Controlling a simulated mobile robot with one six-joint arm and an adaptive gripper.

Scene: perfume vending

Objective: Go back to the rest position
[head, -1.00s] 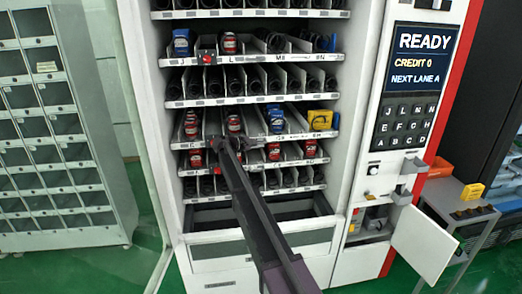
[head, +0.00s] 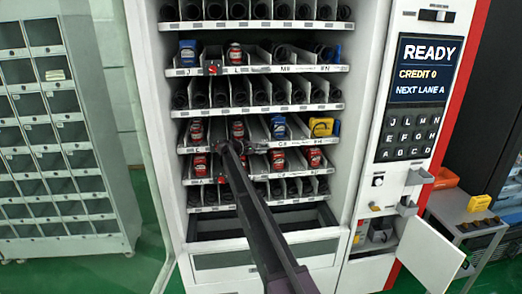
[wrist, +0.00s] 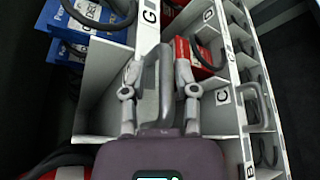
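My arm reaches into the vending machine (head: 345,110). My gripper (head: 232,148) is at the front edge of the lower product row, below a red product (head: 237,131). In the wrist view my gripper (wrist: 158,80) has its two fingers apart, one on each side of a grey loop-shaped part; I see no product held. A red box (wrist: 199,55) is just right of the fingers, and blue boxes (wrist: 80,18) are at the upper left. What lies behind the gripper is hidden.
Shelf strips with letter labels run close around my gripper. The keypad (head: 408,131) and the READY screen (head: 424,68) are to the right. A small door (head: 429,254) stands open at the lower right. A grey locker cabinet (head: 55,120) stands at the left.

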